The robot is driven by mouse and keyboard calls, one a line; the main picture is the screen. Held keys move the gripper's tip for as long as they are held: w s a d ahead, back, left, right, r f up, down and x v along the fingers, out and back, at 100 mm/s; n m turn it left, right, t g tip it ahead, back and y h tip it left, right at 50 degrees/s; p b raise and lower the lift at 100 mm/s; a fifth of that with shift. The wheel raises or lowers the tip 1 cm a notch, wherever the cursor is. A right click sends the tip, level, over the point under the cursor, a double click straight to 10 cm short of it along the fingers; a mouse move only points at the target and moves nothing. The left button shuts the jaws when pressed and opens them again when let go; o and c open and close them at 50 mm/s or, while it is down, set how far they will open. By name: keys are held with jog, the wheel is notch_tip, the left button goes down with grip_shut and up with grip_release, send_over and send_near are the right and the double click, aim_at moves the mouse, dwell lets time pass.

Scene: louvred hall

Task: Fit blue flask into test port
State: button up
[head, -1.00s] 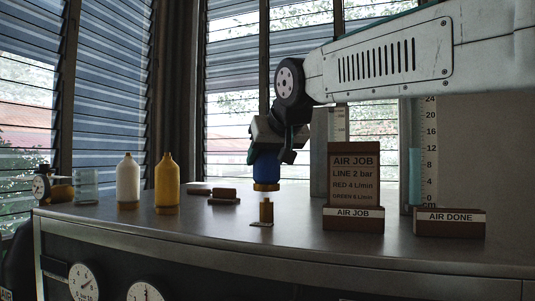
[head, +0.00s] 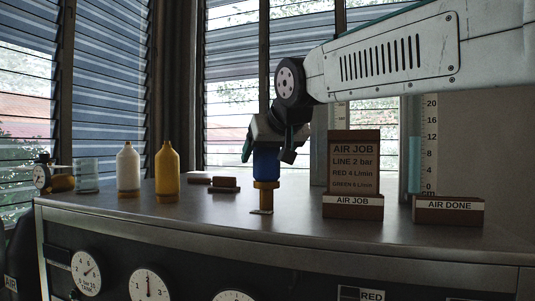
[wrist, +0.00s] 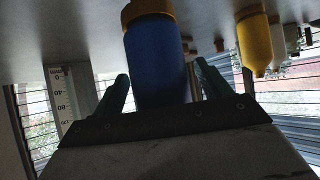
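The blue flask (head: 266,164) stands upright with its yellow collar (head: 266,184) downward, directly on top of the small brass test port (head: 266,199) on the bench. No gap shows between collar and port; how deep the fit is inside is hidden. My gripper (head: 268,154) is around the flask's upper part from above, its fingers spread to either side. In the wrist view the blue flask (wrist: 158,65) rises between the two green fingers of my gripper (wrist: 162,88), which look parted from it, with a narrow gap on the left.
A white bottle (head: 128,168) and a yellow bottle (head: 167,172) stand to the left, with a glass beaker (head: 88,175) beyond. Small brown blocks (head: 224,185) lie behind. The AIR JOB sign (head: 353,170) and AIR DONE holder (head: 448,211) stand right. The bench (head: 200,220) in front is clear.

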jog(key=s+d+r, duration=0.1)
jog(key=s+r, duration=0.2)
jog(key=r, duration=0.3)
dwell(0.6)
jog(key=shift+r, duration=0.1)
jog(key=v, duration=0.8)
